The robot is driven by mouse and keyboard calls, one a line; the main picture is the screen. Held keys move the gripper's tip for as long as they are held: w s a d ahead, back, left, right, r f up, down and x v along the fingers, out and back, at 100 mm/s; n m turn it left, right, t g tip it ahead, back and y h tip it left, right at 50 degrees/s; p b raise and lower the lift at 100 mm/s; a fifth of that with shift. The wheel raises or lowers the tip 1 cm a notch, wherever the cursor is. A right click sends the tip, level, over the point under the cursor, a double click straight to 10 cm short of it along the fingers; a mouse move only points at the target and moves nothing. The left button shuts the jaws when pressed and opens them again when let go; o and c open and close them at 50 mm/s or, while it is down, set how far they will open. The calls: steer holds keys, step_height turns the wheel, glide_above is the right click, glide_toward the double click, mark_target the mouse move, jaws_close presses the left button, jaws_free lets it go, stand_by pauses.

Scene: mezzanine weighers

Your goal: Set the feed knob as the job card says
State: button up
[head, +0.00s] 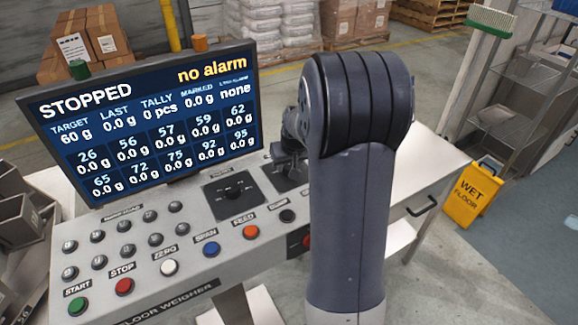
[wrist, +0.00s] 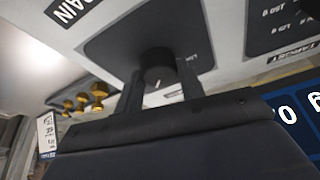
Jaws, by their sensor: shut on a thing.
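In the wrist view a round black knob (wrist: 157,66) stands on a dark dial plate (wrist: 108,45). My gripper (wrist: 159,84) has one finger on each side of the knob and is shut on it. A small pale mark shows on the knob's near side. The label for this dial is not visible, so I cannot confirm it is the feed knob. In the head view my gripper (head: 288,162) is at the second dial plate, partly hidden by my arm. I cannot make out a job card for certain.
The console screen (head: 150,120) reads STOPPED, no alarm, target 60 g. Another dial (head: 232,190) lies left of my gripper; the wrist view shows a TARGET label. Several buttons line the console front. Brass weights (wrist: 84,101) and a small card (wrist: 47,136) sit off to one side.

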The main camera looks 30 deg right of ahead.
steer(key=n+b, duration=0.1)
steer(key=n+y+b, duration=0.1)
steer(key=n, duration=0.1)
steer(key=n+b, duration=0.1)
steer(key=b, duration=0.1)
steer(key=shift+d+f+y, duration=0.2)
steer(key=shift+f+y, duration=0.05)
steer(key=shift+y, duration=0.15)
steer(key=shift+r+n+g+y+b, duration=0.15)
steer(key=shift+n+y+b, duration=0.3)
steer(key=shift+n, duration=0.6)
steer(key=shift+r+n+g+y+b, duration=0.15)
steer(key=shift+n+b, duration=0.45)
steer(key=shift+n, duration=0.45)
steer(key=o, duration=1)
steer(key=v, duration=1)
steer(key=shift+d+r+b, duration=0.2)
steer(key=shift+r+b, duration=0.05)
steer(key=shift+b, duration=0.05)
steer(key=shift+s, duration=0.15)
